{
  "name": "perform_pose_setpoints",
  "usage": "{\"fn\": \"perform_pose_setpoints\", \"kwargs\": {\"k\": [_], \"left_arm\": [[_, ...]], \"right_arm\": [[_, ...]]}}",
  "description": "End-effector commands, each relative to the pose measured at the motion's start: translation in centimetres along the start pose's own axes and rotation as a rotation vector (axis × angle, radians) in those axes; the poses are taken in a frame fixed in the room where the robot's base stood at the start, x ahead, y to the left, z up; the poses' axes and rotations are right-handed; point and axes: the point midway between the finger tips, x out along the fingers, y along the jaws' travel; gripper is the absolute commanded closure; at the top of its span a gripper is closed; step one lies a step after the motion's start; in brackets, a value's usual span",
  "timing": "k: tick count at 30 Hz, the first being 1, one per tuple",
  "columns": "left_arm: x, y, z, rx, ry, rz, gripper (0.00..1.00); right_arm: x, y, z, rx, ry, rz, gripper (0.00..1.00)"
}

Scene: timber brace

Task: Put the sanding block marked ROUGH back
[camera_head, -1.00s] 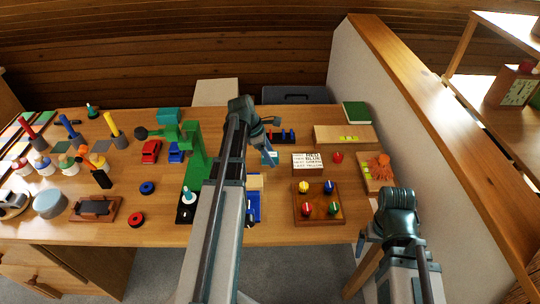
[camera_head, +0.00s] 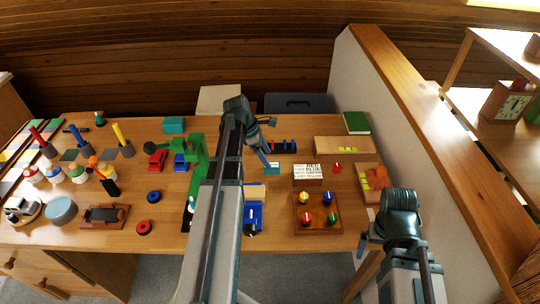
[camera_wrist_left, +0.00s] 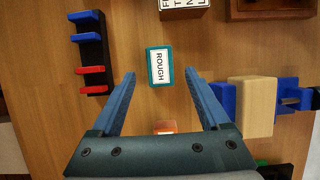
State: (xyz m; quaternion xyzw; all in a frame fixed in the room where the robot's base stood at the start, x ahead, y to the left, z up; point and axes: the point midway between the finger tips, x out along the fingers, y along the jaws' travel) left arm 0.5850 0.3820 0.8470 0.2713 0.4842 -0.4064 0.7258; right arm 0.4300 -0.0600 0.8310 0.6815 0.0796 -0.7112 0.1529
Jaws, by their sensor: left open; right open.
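The sanding block marked ROUGH (camera_wrist_left: 159,67) is a teal block with a white label, lying on the table. In the head view it shows as a small teal and white piece (camera_head: 271,169), partly hidden by my left gripper (camera_head: 267,150). In the left wrist view my left gripper (camera_wrist_left: 160,82) is open, its two blue fingers apart on either side of the block's near end, with nothing held. I cannot tell its exact height above the table. My right gripper (camera_head: 367,242) is open and empty near the table's front right edge.
A black rack with blue and red pegs (camera_wrist_left: 92,55) stands left of the block. A tan block in a blue holder (camera_wrist_left: 250,107) is to the right. An orange piece (camera_wrist_left: 165,127) is partly hidden by the gripper. A wooden peg board (camera_head: 318,225) and sign block (camera_head: 307,172) stand nearby.

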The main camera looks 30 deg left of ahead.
Motion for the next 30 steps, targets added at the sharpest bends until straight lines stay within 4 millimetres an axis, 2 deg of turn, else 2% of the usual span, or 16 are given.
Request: {"fn": "perform_pose_setpoints", "kwargs": {"k": [1, 3, 9, 12, 30], "left_arm": [[-1.7, 0.0, 0.3, -0.001, 0.0, 0.0, 0.21], [-2.8, 0.0, 0.3, -0.002, 0.0, 0.0, 0.21], [-5.7, 0.0, 0.2, -0.001, 0.0, 0.0, 0.21], [-6.5, 0.0, 0.1, -0.001, 0.0, 0.0, 0.21], [-6.2, 0.0, -0.1, 0.0, 0.0, 0.0, 0.21]], "right_arm": [[-1.6, 0.2, 0.1, 0.0, 0.0, 0.0, 0.0], [-2.7, 0.3, 0.2, 0.0, 0.0, 0.0, 0.0], [-5.3, 0.5, 0.3, 0.0, 0.0, 0.0, 0.0], [-6.0, 0.6, 0.3, 0.0, 0.0, 0.0, 0.0], [-5.7, 0.6, 0.3, 0.0, 0.0, 0.0, 0.0]]}}
